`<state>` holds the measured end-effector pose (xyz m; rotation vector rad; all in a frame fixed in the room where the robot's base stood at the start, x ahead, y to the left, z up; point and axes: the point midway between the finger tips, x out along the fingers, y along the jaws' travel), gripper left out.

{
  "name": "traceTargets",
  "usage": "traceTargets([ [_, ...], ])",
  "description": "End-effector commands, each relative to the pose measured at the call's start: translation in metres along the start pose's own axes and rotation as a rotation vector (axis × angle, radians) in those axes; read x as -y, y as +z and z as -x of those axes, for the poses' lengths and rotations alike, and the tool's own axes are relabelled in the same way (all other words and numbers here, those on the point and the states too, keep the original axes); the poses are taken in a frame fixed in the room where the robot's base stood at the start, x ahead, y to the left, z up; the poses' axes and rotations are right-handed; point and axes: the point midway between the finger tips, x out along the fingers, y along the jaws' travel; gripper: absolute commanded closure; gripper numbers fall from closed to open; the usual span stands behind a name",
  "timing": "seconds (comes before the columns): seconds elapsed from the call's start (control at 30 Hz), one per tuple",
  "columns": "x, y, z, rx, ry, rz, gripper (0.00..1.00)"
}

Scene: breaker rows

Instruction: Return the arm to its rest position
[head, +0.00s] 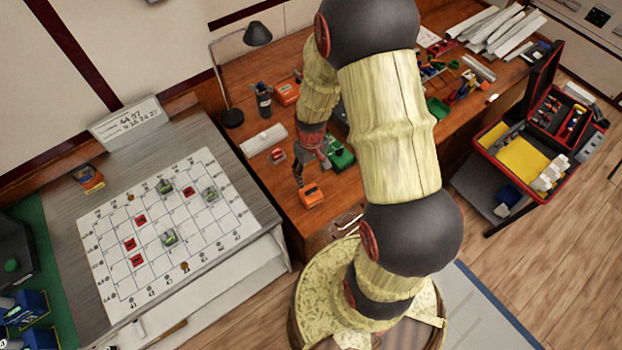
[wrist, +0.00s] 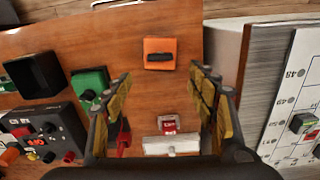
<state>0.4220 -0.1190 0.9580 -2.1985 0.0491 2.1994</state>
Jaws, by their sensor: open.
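My arm rises from its base at the bottom of the head view and bends over the wooden desk. My gripper (head: 312,165) hangs over the desk, a little above and near an orange switch block (head: 312,195). In the wrist view my gripper (wrist: 163,95) is open, its two yellow-padded fingers apart with nothing held between them. The orange block also shows in the wrist view (wrist: 159,54), ahead of the fingertips and apart from them. A red-and-white breaker (wrist: 169,124) lies on the desk below, seen between the fingers.
A green block (head: 338,155), a white strip (head: 263,140), a lamp (head: 257,34) and a bottle (head: 263,100) are around the gripper. A red tool case (head: 535,130) stands at the right.

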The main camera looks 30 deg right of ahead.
Motion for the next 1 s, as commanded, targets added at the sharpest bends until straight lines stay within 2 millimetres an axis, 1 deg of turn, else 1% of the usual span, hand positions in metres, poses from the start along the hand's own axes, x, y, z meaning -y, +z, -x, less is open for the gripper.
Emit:
traceTargets([
  [0.03,0.000,-0.001,0.005,-0.003,0.001,0.000,0.42],
  [0.1,0.000,0.000,0.010,-0.001,0.000,0.000,0.42],
  [0.2,0.000,0.000,0.012,0.000,0.000,0.000,0.42],
  [0.77,0.000,0.000,0.013,0.001,0.000,-0.006,0.42],
  [0.87,0.003,0.011,0.012,0.037,-0.009,-0.034,0.42],
  [0.97,0.009,0.037,0.012,0.106,-0.023,-0.067,0.42],
  [1.0,0.012,0.048,0.020,0.131,-0.027,-0.086,0.42],
])
